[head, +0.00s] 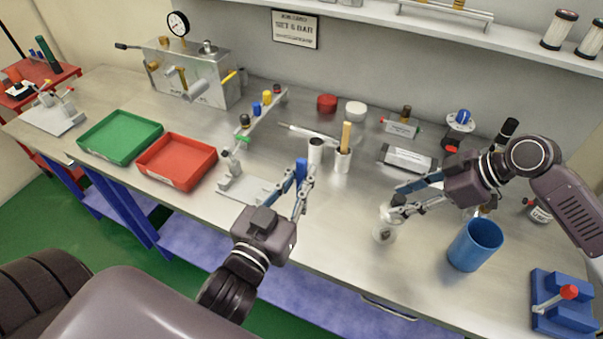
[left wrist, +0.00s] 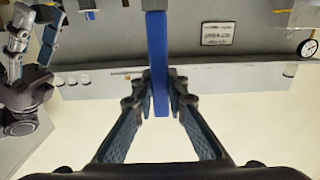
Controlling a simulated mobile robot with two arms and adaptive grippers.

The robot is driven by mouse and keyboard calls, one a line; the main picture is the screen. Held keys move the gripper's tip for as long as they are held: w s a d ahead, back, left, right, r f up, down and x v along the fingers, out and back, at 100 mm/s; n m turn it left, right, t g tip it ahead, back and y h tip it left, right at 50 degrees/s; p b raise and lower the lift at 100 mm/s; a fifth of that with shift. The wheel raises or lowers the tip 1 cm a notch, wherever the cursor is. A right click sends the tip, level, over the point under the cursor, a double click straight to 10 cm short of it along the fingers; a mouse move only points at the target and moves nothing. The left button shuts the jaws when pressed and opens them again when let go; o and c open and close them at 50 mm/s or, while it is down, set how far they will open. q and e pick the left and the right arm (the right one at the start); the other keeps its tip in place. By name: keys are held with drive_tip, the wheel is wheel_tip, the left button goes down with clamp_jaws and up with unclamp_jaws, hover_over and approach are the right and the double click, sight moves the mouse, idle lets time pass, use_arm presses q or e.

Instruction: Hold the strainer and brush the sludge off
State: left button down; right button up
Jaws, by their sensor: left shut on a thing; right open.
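My left gripper (head: 303,172) is shut on a blue bar (head: 301,168), held upright over the front of the bench. The bar also shows between the fingers in the left wrist view (left wrist: 158,62). I cannot tell whether it is part of the strainer or the brush. A pale metal cylinder (head: 315,151) stands just behind it; I cannot tell whether they touch. A wooden handle (head: 346,134) sticks up from a metal cup (head: 342,160). My right gripper (head: 391,205) is open above a small round clear-rimmed piece (head: 384,234). No sludge can be made out.
A blue bin (head: 475,245) stands right of my right gripper. A blue lever fixture (head: 562,300) is at the front right corner. A grey stand (head: 245,188) is left of my left gripper, with red (head: 177,160) and green (head: 120,136) trays beyond. A grey box (head: 408,159) lies behind.

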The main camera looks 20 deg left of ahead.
drive_tip(key=shift+x, duration=0.9)
drive_tip(key=shift+s, duration=0.1)
idle(0.5)
clamp_jaws()
drive_tip(key=shift+s+f, duration=0.1)
drive_tip(key=shift+f, duration=0.2)
idle(1.0)
